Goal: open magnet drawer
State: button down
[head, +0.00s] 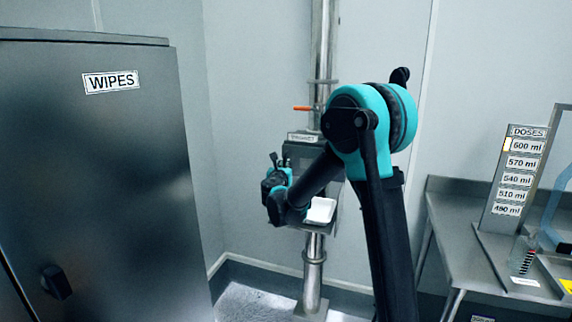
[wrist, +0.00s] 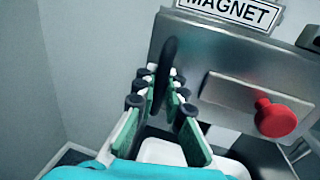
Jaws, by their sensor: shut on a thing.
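The magnet unit is a grey metal box (wrist: 215,60) with a "MAGNET" label (wrist: 232,12) on top, in the wrist view. A black upright handle (wrist: 166,68) stands out from the left part of its front. My gripper (wrist: 160,92) is shut on this handle, with a green-padded finger on each side of it. In the head view my gripper (head: 281,163) is at the left front of the box (head: 303,148), partly hidden by my own arm. The far end of the handle's mount is hard to make out.
A red knob (wrist: 275,117) on a metal plate sticks out right of the handle. A white tray (head: 321,210) sits below the box. A dark "WIPES" cabinet (head: 110,180) stands left, a steel table (head: 455,210) right.

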jog(key=s+a, duration=0.2)
jog(key=s, duration=0.5)
jog(key=s+a, duration=0.2)
jog(key=s, duration=0.5)
jog(key=shift+a, duration=0.25)
jog(key=shift+w, duration=0.1)
jog(key=c, duration=1.6)
grip_release()
jog(key=s, duration=0.4)
jog(key=s+a, duration=0.1)
jog(key=s, duration=0.7)
jog(key=shift+a, duration=0.2)
